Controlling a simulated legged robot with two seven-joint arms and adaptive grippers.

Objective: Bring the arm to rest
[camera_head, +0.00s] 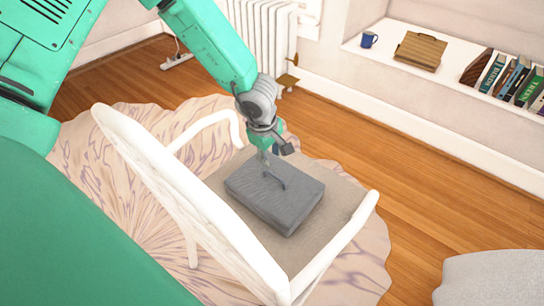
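My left gripper (274,158) comes in from the upper left on my green arm and points down over a grey case (286,205). The case has a dark curved handle (275,179) on its top and lies flat on the seat of a white chair (190,196). The fingertips are small and close to the handle's left end. I cannot tell whether they touch the handle or how far apart they are. My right gripper is not in view.
The chair's armrests (352,238) rise on both sides of the case. A patterned rug (135,235) lies under the chair on a wood floor (430,205). A radiator (262,35) is behind. A shelf (385,55) holds a mug, a wooden item and books. A grey surface (490,280) is lower right.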

